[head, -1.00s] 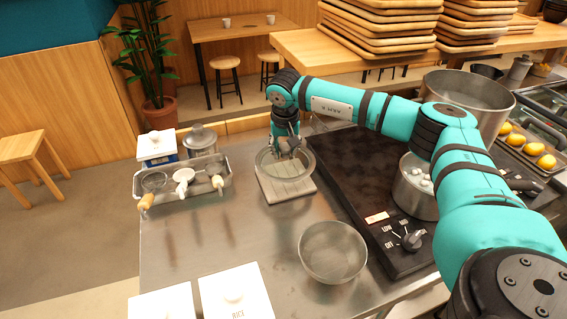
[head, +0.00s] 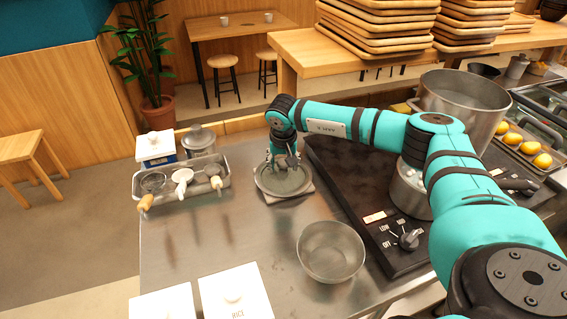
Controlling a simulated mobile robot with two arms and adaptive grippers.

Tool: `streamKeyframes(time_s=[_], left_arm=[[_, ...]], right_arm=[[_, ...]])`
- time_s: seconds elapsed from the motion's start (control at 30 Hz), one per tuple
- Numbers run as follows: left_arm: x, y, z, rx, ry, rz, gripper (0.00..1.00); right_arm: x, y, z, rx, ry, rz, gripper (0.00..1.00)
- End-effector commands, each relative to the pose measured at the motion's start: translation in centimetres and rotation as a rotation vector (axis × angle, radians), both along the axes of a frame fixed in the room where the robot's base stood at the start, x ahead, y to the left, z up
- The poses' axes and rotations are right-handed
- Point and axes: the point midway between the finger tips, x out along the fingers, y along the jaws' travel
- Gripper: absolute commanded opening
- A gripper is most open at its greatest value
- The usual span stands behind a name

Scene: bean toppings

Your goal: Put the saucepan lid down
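The saucepan lid (head: 284,184), round with a metal rim, lies flat on a square light board (head: 306,190) on the steel counter. My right gripper (head: 283,165) is just above the lid's middle, pointing down. Its fingers look spread to either side of the lid's centre; the knob is hard to make out. The steel saucepan (head: 409,195) stands uncovered on the dark stove, partly hidden behind my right arm. My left gripper is out of view.
A steel bowl (head: 331,252) stands in front of the board. A metal tray (head: 222,185) with several utensils is to the left. A large pot (head: 462,110) stands on the back right. White lidded boxes (head: 236,293) sit at the front; counter left of the bowl is clear.

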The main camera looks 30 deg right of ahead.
Motion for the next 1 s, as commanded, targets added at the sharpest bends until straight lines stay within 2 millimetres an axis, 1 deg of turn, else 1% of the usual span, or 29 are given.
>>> streamKeyframes(time_s=[0.23, 0.33, 0.37, 0.47, 0.8, 0.9, 1.0], left_arm=[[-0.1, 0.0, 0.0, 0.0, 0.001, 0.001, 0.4], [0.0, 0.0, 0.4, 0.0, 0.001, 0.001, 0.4], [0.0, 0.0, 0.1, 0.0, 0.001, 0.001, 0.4], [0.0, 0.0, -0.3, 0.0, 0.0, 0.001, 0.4], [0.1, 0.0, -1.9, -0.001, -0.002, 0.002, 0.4], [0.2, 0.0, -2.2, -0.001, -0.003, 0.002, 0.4], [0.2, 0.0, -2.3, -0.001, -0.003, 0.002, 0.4]], right_arm=[[0.0, 0.0, 0.0, 0.0, 0.0, 0.001, 0.55], [0.0, 0.0, 0.5, 0.001, 0.0, 0.001, 0.55], [0.0, 0.1, 0.6, 0.001, -0.002, 0.001, 0.55], [-0.2, 0.3, 1.8, 0.001, -0.005, 0.002, 0.55], [-1.8, 1.4, 8.7, 0.001, -0.005, 0.002, 0.55], [-2.2, 1.6, 10.2, 0.0, -0.004, 0.002, 0.55], [-2.5, 1.8, 11.2, 0.001, -0.002, 0.002, 0.55]])
